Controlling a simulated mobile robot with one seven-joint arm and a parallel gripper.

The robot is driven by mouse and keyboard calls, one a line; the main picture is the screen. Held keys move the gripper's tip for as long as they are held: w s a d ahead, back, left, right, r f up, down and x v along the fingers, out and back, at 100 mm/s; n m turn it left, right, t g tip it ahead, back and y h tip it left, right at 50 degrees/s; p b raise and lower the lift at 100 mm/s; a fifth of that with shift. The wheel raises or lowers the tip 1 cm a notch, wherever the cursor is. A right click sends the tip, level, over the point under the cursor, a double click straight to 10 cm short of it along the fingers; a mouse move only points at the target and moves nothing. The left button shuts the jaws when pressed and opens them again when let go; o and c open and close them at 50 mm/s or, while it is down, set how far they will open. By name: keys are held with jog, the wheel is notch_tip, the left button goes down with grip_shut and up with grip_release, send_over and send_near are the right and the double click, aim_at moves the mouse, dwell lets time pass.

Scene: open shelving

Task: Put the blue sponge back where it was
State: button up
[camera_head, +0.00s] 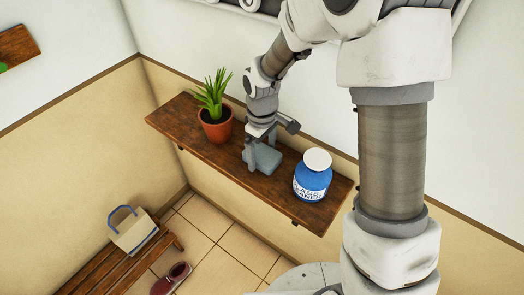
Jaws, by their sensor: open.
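The blue sponge (265,158) is a grey-blue block on the wooden wall shelf (182,118), between the plant pot and the blue jar. My gripper (260,150) points down at the sponge from above. Its fingers are open, with one finger on the sponge's left side. The far finger is partly hidden, and I cannot tell whether either finger touches the sponge. The sponge appears to rest on the shelf.
A potted plant (215,130) stands left of the sponge, close to my arm. A blue jar (312,178) with a white lid stands to the right. Below are a bench (110,268) with a bag (133,231) and a red shoe (172,278) on the floor.

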aim_at(262, 153)
notch_tip(262, 153, up, 12)
jog(key=p, duration=0.1)
jog(key=s+d+r+m+t, duration=0.2)
jog(key=s+d+r+m, duration=0.3)
jog(key=s, duration=0.4)
jog(key=s+d+r+m+t, duration=0.3)
jog(key=s+d+r+m, duration=0.2)
jog(key=s+d+r, duration=0.2)
jog(key=shift+s+d+r+t, duration=0.25)
jog(key=shift+s+t, duration=0.05)
jog(key=shift+s, duration=1.05)
